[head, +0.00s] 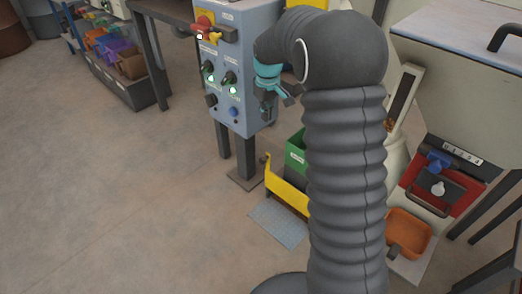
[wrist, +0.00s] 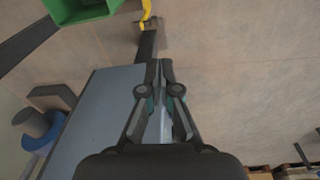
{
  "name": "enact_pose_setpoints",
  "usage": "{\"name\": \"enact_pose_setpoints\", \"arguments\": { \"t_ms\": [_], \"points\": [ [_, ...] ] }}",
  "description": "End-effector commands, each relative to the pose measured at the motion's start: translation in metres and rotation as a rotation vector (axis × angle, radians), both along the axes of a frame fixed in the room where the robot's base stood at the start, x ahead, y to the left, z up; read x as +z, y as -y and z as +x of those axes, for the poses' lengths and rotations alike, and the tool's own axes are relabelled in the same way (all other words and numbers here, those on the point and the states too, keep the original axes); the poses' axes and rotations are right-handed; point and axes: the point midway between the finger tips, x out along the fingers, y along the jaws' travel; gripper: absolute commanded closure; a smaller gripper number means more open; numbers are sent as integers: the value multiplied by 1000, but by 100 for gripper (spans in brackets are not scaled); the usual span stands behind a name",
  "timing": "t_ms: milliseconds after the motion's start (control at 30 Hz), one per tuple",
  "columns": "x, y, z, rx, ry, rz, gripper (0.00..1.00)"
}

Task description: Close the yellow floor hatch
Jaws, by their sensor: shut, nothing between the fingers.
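The yellow hatch (head: 284,188) stands raised at the floor in the head view, tilted up beside a grey grid panel (head: 278,224) set in the floor. My arm hides its right part. A small piece of yellow, likely the hatch's edge, shows at the top of the wrist view (wrist: 147,12).
The blue-grey control box (head: 225,104) on posts stands close to my gripper, and its side fills much of the wrist view (wrist: 97,115). A green bin (head: 296,152) is behind the hatch. An orange tray (head: 408,232) and a red machine front (head: 440,186) are at right. Floor at left is clear.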

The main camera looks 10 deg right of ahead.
Motion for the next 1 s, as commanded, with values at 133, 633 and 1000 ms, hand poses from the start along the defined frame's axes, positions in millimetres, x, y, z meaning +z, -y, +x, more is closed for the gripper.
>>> {"name": "enact_pose_setpoints", "arguments": {
  "t_ms": [133, 633, 1000],
  "points": [
    [-48, 0, 31, 56, -50, -4, 100],
    [-114, -1, 57, 116, -93, -6, 100],
    [-182, -1, 56, 115, -95, -5, 100]
  ]
}}
